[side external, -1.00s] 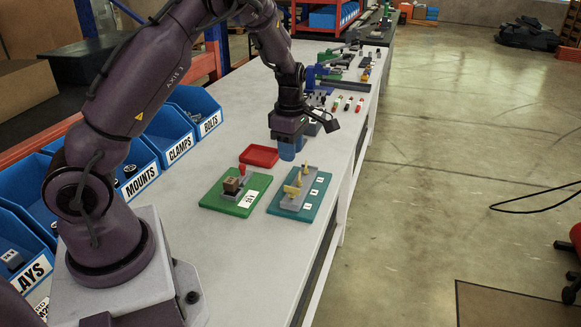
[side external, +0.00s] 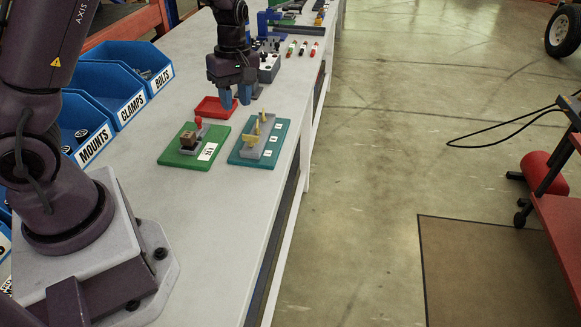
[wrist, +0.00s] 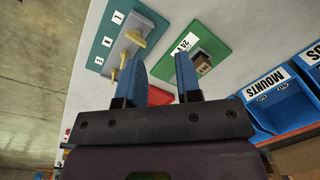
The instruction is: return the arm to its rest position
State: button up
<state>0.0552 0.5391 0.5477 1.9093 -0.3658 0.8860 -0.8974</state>
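My gripper (side external: 235,100) hangs fingers-down above the bench, by the right side of the red tray (side external: 213,108) and behind the teal board in the side view. Its two blue fingers are apart with nothing between them, as the wrist view (wrist: 161,70) also shows. The teal board (side external: 241,155) carries a grey block with yellow pieces (side external: 255,140). In the wrist view the fingers partly hide the red tray (wrist: 160,97).
Blue bins labelled MOUNTS (side external: 95,145), CLAMPS (side external: 132,106) and BOLTS (side external: 162,79) line the bench's left side. Small coloured cylinders (side external: 303,48) and a grey block (side external: 268,68) stand behind my gripper. The front bench top (side external: 215,215) is clear.

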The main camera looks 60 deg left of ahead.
jog(key=s+d+r+m+t, duration=0.6)
jog(key=s+d+r+m, duration=0.8)
jog(key=r+m, duration=0.3)
jog(key=shift+s+r+m+y, duration=0.35)
jog(key=shift+s+m, duration=0.15)
jog(key=shift+m, duration=0.1)
